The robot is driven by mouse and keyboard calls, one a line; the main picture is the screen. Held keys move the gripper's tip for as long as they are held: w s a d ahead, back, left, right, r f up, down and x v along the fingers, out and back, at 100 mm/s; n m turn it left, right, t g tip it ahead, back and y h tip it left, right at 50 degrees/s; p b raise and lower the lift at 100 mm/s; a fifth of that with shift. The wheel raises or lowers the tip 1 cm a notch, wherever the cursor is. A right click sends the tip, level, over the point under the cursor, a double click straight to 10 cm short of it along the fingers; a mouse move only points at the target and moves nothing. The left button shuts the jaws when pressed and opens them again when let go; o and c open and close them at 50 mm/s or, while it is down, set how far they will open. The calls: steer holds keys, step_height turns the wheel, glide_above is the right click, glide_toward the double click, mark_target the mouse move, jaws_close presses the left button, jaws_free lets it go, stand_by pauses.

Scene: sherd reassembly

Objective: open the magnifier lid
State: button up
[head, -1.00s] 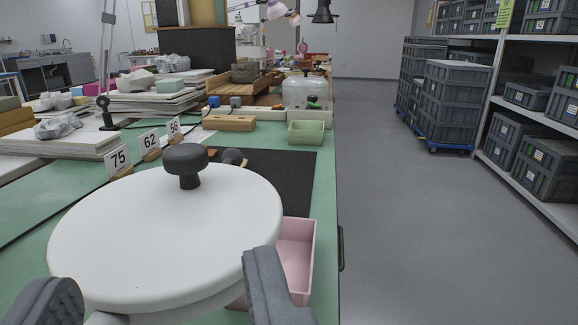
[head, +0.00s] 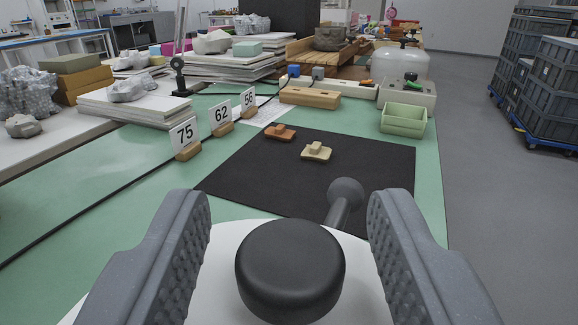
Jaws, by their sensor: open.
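The magnifier lid (head: 224,262) is a white disc at the bottom of the view, mostly hidden by my gripper and its own knob. Its black round knob (head: 290,270) stands up from it. My gripper (head: 288,225) is open, one ridged grey finger on each side of the knob, with gaps on both sides. A grey rod with a ball end (head: 345,195) sticks out beyond the lid. What lies under the lid is hidden.
A black mat (head: 260,180) holds an orange sherd (head: 280,132) and a pale sherd (head: 316,151). Number cards (head: 184,136) stand at its left. A green tray (head: 404,118) and a wooden block (head: 310,97) are behind. The bench's right edge borders open floor.

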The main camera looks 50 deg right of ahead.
steer(key=shift+w+d, duration=0.25)
steer(key=shift+d, duration=0.05)
jaws_close()
